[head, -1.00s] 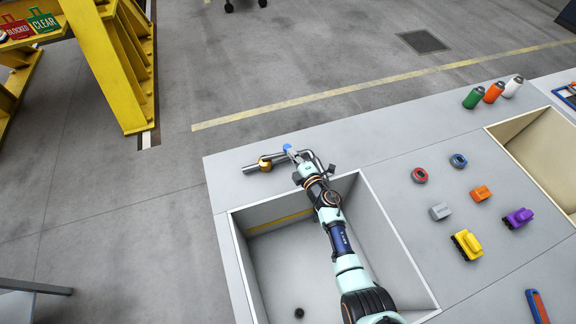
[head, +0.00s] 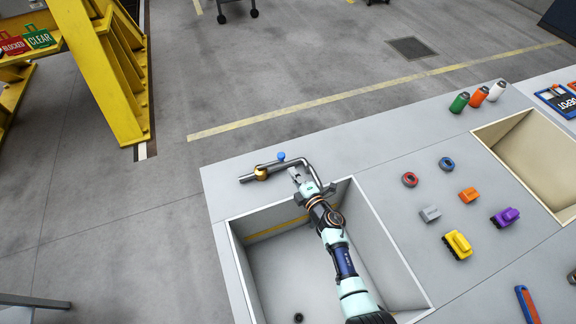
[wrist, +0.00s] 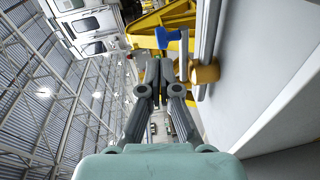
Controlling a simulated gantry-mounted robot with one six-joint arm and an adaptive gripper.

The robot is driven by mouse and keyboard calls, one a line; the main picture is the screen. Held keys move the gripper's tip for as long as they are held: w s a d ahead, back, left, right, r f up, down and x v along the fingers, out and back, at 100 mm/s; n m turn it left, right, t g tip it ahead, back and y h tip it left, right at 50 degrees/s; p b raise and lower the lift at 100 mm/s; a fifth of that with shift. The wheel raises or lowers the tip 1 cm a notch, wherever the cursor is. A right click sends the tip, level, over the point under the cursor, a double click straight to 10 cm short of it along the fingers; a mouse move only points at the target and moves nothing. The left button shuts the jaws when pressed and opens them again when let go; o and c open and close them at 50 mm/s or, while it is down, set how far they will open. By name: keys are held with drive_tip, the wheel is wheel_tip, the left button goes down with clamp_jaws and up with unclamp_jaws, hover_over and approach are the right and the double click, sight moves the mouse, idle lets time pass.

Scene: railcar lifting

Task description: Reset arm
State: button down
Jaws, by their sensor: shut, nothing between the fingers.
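My arm reaches up over the sink basin (head: 392,235) in the head view. My gripper (head: 293,171) is at the basin's far rim, just short of the steel faucet pipe (head: 310,163). In the wrist view my gripper (wrist: 160,70) has its fingers together with nothing between them. The brass-coloured fitting (head: 261,173) and the blue handle (head: 281,156) of the pipe lie beyond it, left of the fingertips in the head view. In the wrist view the blue handle (wrist: 172,37) and brass fitting (wrist: 206,74) appear right of the fingers. I cannot tell whether the gripper touches the pipe.
Right of the basin on the grey counter lie a yellow toy vehicle (head: 457,245), a purple one (head: 505,217), an orange block (head: 469,195), a grey block (head: 430,214) and two rings. Three cans stand at the back. A tan bin (head: 530,150) is at the far right.

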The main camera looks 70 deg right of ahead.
drive_tip(key=s+a+r+p, duration=0.1)
drive_tip(key=s, duration=0.7)
drive_tip(key=shift+a+p, duration=0.2)
drive_tip(key=shift+p, duration=0.2)
drive_tip(key=shift+w, duration=0.1)
